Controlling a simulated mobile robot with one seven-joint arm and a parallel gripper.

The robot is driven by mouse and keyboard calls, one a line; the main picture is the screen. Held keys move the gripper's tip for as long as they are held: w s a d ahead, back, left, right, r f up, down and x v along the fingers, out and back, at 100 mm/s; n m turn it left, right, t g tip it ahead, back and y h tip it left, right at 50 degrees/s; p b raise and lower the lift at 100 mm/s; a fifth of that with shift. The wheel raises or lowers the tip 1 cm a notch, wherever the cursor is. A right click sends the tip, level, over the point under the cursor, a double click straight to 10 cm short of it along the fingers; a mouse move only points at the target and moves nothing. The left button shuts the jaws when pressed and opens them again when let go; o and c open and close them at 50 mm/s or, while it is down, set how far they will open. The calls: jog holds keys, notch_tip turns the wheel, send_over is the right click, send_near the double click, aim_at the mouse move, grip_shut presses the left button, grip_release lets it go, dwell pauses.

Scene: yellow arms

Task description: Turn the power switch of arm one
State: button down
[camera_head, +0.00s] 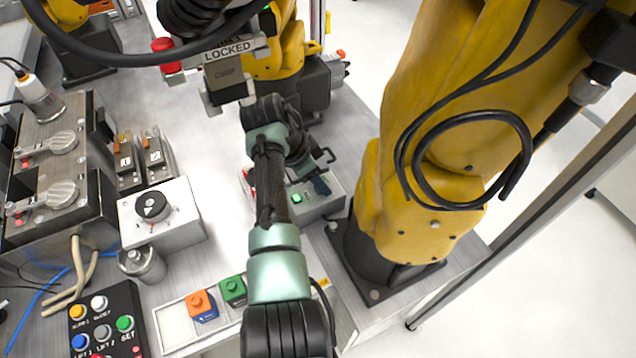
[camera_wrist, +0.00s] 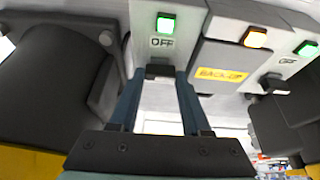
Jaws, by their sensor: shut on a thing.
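My gripper (camera_head: 320,184) reaches down to a grey switch box (camera_head: 318,206) at the foot of the large yellow arm (camera_head: 425,110). In the wrist view, the two blue fingers of my gripper (camera_wrist: 160,76) close on a small dark switch (camera_wrist: 159,70). The switch sits below an "OFF" label and a lit green lamp (camera_wrist: 166,22); the lamp also shows in the head view (camera_head: 296,198). The fingertips hide part of the switch, and I cannot tell its exact angle. No label saying arm one is readable.
A second dark switch (camera_wrist: 272,84) with its own green lamp (camera_wrist: 307,48) is to the right, past a yellow lamp (camera_wrist: 255,38) and "BACK-UP" label. A dial box (camera_head: 160,215), a button panel (camera_head: 105,318) and orange and green blocks stand left of my arm. A "LOCKED" tag hangs above.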

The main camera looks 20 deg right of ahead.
jog(key=shift+m, duration=0.3)
jog(key=shift+c, duration=1.8)
grip_release()
jog(key=shift+r, duration=0.1)
